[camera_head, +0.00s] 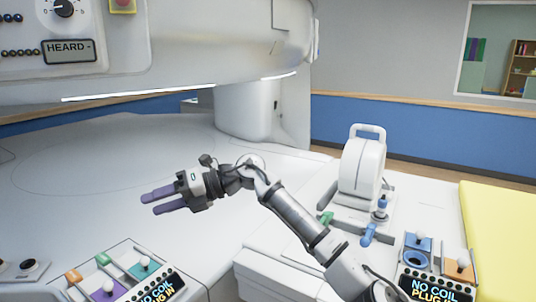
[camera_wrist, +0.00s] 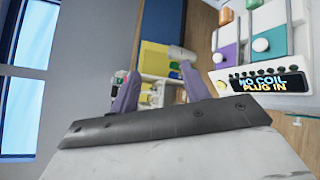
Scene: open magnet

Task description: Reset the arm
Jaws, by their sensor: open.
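My gripper (camera_head: 158,199) is in the head view, held above the white magnet bed surface left of the middle. Its two purple fingers point left and stand apart with nothing between them. The arm reaches up from the lower right, bent at the wrist. In the wrist view, the two purple fingers (camera_wrist: 158,95) stand apart beyond a dark bar, also empty.
A white coil device with a handle (camera_head: 362,165) stands at the right. Control panels reading NO COIL PLUG IN sit at lower left (camera_head: 155,290) and lower right (camera_head: 435,288). The overhanging magnet housing (camera_head: 200,50) is above. A yellow pad (camera_head: 500,230) lies far right.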

